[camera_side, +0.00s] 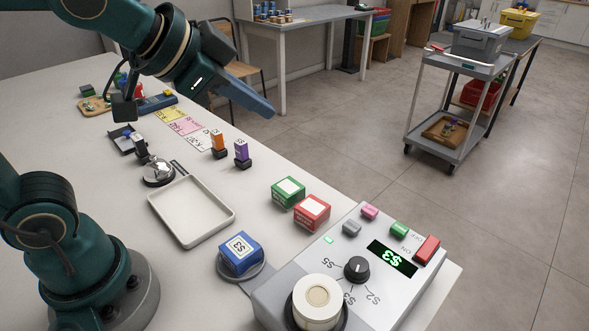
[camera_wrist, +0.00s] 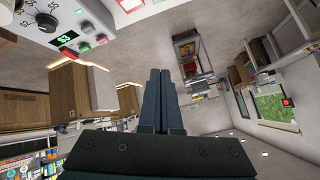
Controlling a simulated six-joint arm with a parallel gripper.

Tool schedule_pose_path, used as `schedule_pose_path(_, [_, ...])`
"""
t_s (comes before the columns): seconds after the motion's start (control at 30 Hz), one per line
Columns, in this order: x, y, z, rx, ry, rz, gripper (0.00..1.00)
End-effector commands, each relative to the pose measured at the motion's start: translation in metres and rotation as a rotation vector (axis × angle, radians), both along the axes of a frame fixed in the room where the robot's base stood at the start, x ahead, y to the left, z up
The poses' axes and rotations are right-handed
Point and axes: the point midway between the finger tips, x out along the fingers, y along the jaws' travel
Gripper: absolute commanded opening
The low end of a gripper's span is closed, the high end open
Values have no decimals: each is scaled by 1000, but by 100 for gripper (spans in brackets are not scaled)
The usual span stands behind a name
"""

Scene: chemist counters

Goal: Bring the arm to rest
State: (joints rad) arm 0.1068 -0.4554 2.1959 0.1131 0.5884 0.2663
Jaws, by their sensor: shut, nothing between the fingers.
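My gripper (camera_side: 258,101) is raised above the far right edge of the white counter (camera_side: 70,93) in the side view, pointing right and slightly down. Its fingers are together and hold nothing. In the wrist view the closed fingers of my gripper (camera_wrist: 160,75) point away over the room, with floor and cabinets beyond. My gripper touches nothing on the counter.
Below stand an empty white tray (camera_side: 205,241), a silver bell (camera_side: 158,180), a green box (camera_side: 288,187), a red box (camera_side: 312,207) and a blue box (camera_side: 240,250). A device (camera_side: 400,290) showing $3 is at the front. A grey cart (camera_side: 450,120) stands beyond.

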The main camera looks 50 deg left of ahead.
Motion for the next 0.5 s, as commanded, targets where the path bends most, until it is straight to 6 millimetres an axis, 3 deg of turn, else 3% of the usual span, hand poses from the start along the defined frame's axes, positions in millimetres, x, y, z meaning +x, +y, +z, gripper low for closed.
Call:
schedule_pose_path(0.1, [-41,16,-18,-88,70,140,0])
schedule_pose_path(0.3, [-97,18,-62,-217,254,304,0])
schedule_pose_path(0.5, [-109,15,-72,-256,329,359,0])
